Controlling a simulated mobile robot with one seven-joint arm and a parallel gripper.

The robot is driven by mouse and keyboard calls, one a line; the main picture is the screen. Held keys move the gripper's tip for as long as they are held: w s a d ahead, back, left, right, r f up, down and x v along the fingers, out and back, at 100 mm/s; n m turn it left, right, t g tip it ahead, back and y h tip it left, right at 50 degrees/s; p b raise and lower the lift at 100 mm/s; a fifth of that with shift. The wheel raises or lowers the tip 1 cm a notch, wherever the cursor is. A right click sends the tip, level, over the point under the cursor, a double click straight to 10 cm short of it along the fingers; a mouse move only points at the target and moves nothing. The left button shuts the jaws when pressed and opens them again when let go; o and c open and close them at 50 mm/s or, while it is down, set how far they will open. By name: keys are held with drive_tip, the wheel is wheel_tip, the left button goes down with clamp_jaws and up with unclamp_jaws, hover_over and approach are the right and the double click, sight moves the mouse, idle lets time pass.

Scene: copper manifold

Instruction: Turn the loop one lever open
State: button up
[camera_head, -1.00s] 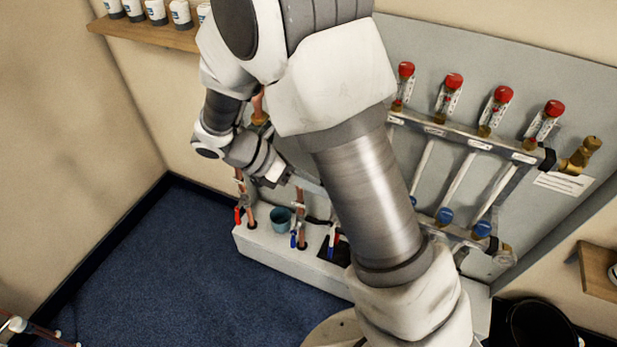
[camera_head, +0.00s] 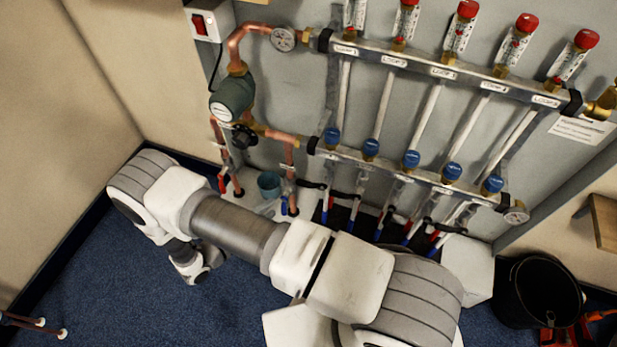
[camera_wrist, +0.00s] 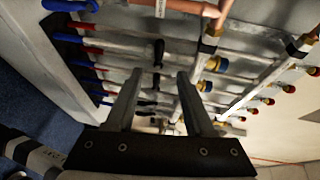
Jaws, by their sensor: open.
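In the head view, the row of loop labels starts with the loop one label (camera_head: 346,50) at the left. A black lever (camera_head: 311,184) sits low on the leftmost loop pipes, below the lower manifold bar (camera_head: 400,172). It lies roughly crosswise to the pipes. More black levers (camera_head: 346,195) follow to the right. In the wrist view, my gripper (camera_wrist: 158,76) is open and empty, pointing toward the pipes. Black levers (camera_wrist: 158,53) show beyond and between the fingers; I cannot tell which is loop one. In the head view the fingers are hidden.
A red handle (camera_head: 222,184) and a blue handle (camera_head: 285,205) hang on copper pipes at the left. A teal cup (camera_head: 269,184) stands between them. A pump (camera_head: 232,98) is above. A black bucket (camera_head: 541,292) stands at right.

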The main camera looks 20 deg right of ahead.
sight(306, 182)
drive_tip(key=b+x, duration=0.2)
drive_tip(key=x, duration=1.5)
drive_tip(key=shift+w+d+b, duration=0.1)
drive_tip(key=shift+d+b, duration=0.05)
drive_tip(key=shift+b, duration=0.25)
drive_tip(key=shift+c, duration=0.2)
clamp_jaws()
